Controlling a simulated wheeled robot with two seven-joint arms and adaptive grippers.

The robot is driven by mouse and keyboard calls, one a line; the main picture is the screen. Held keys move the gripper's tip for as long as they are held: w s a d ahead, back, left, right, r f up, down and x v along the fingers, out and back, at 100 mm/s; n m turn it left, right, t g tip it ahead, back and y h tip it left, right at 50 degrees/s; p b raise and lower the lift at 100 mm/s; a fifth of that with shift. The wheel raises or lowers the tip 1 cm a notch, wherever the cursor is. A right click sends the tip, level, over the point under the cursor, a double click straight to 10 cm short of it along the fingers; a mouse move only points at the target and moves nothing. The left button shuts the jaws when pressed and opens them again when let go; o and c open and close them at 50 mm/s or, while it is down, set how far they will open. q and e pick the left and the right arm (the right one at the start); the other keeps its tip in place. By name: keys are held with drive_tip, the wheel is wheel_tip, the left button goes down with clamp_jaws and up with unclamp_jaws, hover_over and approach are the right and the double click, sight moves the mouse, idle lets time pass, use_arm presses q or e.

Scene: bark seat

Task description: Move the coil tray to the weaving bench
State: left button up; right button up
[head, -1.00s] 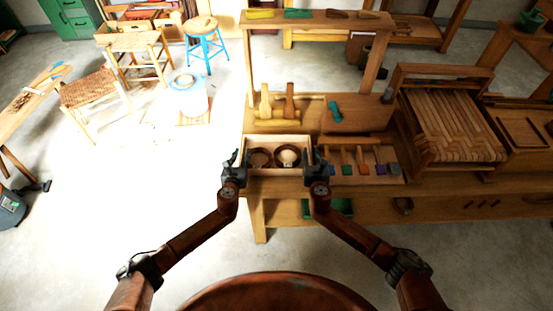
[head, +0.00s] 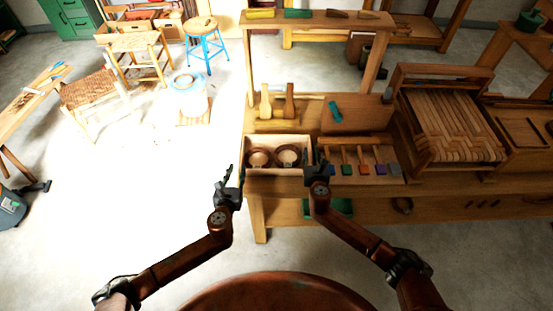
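The coil tray (head: 278,171) is a pale wooden box with two round brown coils (head: 288,155) in it. It sits level on the top of the wooden weaving bench (head: 470,185), near the bench's left front corner. My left gripper (head: 230,175) is open and empty, to the left of the tray and apart from it. My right gripper (head: 316,160) is at the tray's right end, close to its wall; its fingers look spread. Whether it touches the wall is hard to tell.
Colour-tipped tools (head: 362,168) lie just right of the tray. Wooden mallets (head: 290,103) and a teal tool (head: 335,110) are behind it. A woven seat frame (head: 450,120) stands further right.

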use_arm(q)
drive_tip(key=shift+s+r, duration=0.15)
drive_tip(key=shift+s, duration=0.35)
drive_tip(key=shift+a, duration=0.1)
use_arm(e)
drive_tip(key=shift+s, duration=0.35)
drive_tip(key=v, duration=1.1)
drive_tip(key=shift+s+r, duration=0.1)
drive_tip(key=shift+s, duration=0.05)
